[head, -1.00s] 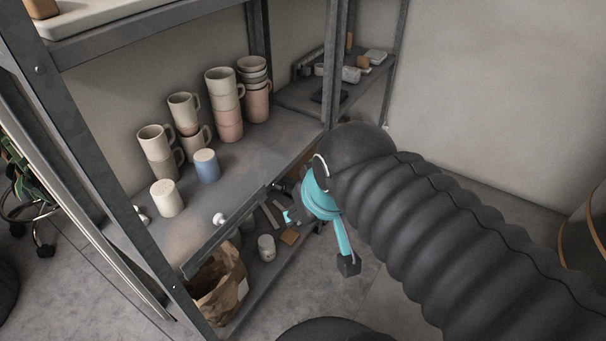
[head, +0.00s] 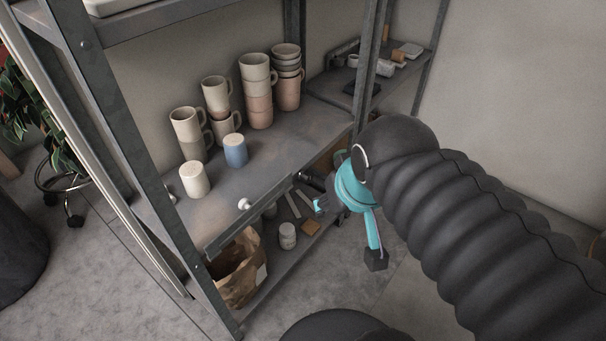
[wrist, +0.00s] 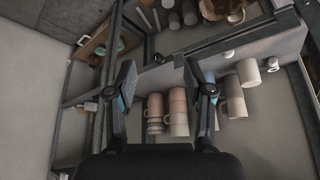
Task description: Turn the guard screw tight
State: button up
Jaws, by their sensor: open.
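A dark guard bar (head: 225,237) runs along the front edge of the mug shelf. A white round knob (head: 244,204), which may be the guard screw, shows above the bar. A second white knob is partly hidden near the left post. In the wrist view, a pale knob (wrist: 229,54) shows right of my fingers, near the shelf edge. My gripper (head: 347,232) has teal and dark fingers and is apart from the knob, to its right. In the wrist view, my gripper (wrist: 160,78) is open, with nothing between its fingertips.
Mugs (head: 257,90) stand stacked on the shelf, with a cream cup (head: 194,180) and a blue cup (head: 235,151) nearer the front. A paper bag (head: 238,270) and a jar (head: 288,236) are below. A shelf post (head: 366,75) stands behind my gripper.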

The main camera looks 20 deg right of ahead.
aim_at(306, 177)
jog(key=u, duration=1.85)
jog(key=k, duration=0.95)
jog(key=z, duration=1.75)
